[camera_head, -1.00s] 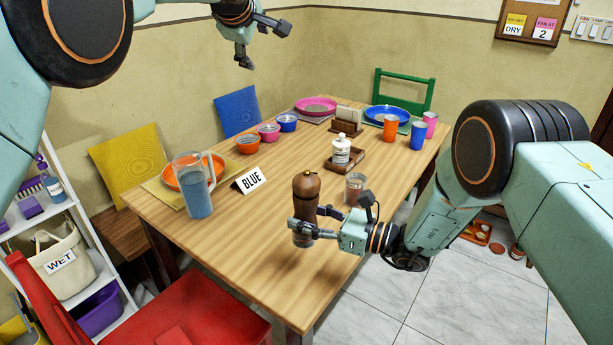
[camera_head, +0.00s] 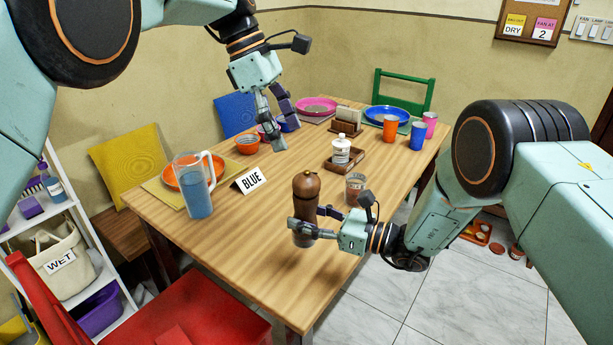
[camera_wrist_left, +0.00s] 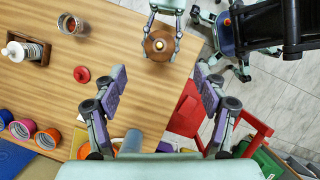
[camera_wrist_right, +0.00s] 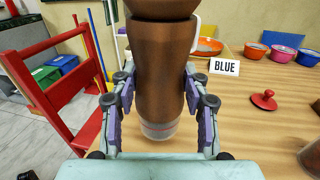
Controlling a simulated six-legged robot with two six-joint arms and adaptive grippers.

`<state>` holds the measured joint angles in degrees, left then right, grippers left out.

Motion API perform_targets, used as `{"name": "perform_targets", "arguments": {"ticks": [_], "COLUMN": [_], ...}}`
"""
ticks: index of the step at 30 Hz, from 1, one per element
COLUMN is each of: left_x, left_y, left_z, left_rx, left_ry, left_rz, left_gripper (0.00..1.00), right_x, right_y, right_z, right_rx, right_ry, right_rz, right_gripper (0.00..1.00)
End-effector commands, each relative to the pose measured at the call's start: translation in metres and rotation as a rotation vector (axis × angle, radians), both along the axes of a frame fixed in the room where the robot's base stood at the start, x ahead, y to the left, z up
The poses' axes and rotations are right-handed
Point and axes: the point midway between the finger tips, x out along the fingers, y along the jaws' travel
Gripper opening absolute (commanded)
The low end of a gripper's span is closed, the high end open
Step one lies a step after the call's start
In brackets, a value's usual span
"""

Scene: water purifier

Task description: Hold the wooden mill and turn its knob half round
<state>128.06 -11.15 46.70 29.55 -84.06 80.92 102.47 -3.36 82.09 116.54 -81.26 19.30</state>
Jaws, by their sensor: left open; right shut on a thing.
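The brown wooden mill (camera_head: 306,199) stands upright near the front of the table, with a rounded knob (camera_head: 307,184) on top. My right gripper (camera_head: 304,226) is shut on the mill's lower body; in the right wrist view the purple finger pads press the mill (camera_wrist_right: 163,70) from both sides, above its clear base. The left wrist view shows the mill's round top (camera_wrist_left: 159,44) from above, with a small pale stud in the middle. My left gripper (camera_head: 275,121) is open and empty, high over the table behind the mill, fingers pointing down. It is apart from the mill.
A glass (camera_head: 355,188) stands close behind the mill on the right. A white bottle in a wooden tray (camera_head: 358,165), a blue jug (camera_head: 196,190) and a "BLUE" sign (camera_head: 249,181) are farther off. A red lid (camera_wrist_left: 82,74) lies on the table.

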Motion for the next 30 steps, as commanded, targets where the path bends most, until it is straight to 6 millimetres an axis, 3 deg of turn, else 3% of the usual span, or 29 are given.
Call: {"name": "perform_targets", "arguments": {"ticks": [15,21,30], "left_x": [-0.008,-0.009,-0.009], "left_y": [-0.033,-0.038,-0.039], "left_z": [-0.084,-0.097,-0.099], "left_rx": [0.003,0.002,0.001], "left_ry": [-0.001,-0.002,-0.003], "left_rz": [0.000,0.001,0.000], "left_gripper": [0.72,0.72,0.72], "right_x": [0.000,0.000,0.000], "right_y": [0.000,0.000,0.000], "right_z": [0.001,0.001,0.001], "right_rx": [0.000,0.000,0.000], "right_ry": [-0.001,-0.001,-0.001], "right_rz": [0.000,0.000,0.000], "right_gripper": [0.07,0.07,0.07]}}
